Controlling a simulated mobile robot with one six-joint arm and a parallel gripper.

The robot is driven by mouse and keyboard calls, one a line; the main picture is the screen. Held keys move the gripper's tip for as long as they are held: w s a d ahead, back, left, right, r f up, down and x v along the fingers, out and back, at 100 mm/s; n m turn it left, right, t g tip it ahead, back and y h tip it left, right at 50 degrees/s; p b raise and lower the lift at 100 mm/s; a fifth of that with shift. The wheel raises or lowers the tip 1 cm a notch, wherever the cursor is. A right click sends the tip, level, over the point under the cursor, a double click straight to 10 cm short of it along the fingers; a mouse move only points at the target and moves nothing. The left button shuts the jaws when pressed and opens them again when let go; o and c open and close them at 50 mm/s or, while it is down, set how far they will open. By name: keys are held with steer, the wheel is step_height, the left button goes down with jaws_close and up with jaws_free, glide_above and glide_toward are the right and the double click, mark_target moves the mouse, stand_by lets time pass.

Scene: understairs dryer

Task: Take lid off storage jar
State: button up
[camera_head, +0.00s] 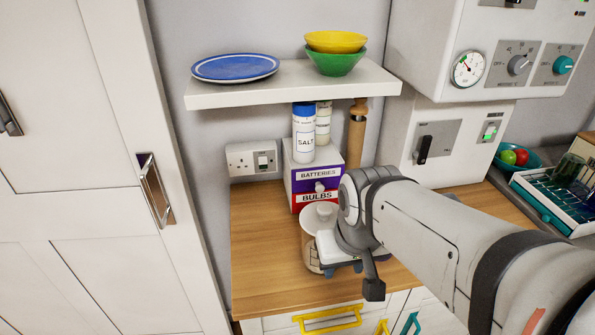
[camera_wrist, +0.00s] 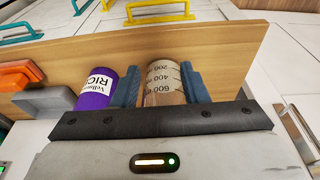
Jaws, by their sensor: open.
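The storage jar (camera_head: 310,247) stands on the wooden worktop with a pale knobbed lid (camera_head: 320,214) on it. In the wrist view, the jar (camera_wrist: 163,82) shows printed measuring marks, and its lid end is hidden by the gripper body. My gripper (camera_wrist: 160,90) is open, with one blue finger on each side of the jar in the picture. I cannot tell whether the fingers touch it or how deep they reach. In the head view my wrist covers the jar's right side and most of my gripper.
A purple rice canister (camera_wrist: 97,88) is just outside the left finger in the wrist view. A batteries and bulbs drawer box (camera_head: 316,178) stands behind the jar, with a salt container (camera_head: 303,135) on it. A shelf (camera_head: 290,88) overhangs the back. Worktop left of the jar (camera_head: 265,255) is clear.

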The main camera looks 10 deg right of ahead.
steer(key=shift+o, duration=1.4)
steer(key=w+r+n+g+p, duration=0.1)
steer(key=w+r+n+p, duration=0.3)
steer(key=w+r+p, duration=0.1)
steer(key=shift+w+d+r, duration=0.15)
steer(key=shift+w+r, duration=0.5)
steer(key=shift+w, duration=0.25)
step_height(320, 180, up, 3)
steer(key=n+g+p, duration=0.2)
steer(key=n+p, duration=0.1)
steer(key=n, duration=0.2)
glide_above(325, 207)
steer(key=shift+s+d, duration=0.1)
steer(key=shift+s, duration=0.1)
steer(key=shift+w+f, duration=0.25)
step_height(325, 207, down, 8)
steer(key=shift+s+r+p, duration=0.1)
steer(key=shift+r+p, duration=0.15)
steer(key=shift+p, duration=0.7)
steer(key=shift+c, duration=0.3)
steer(key=c, duration=1)
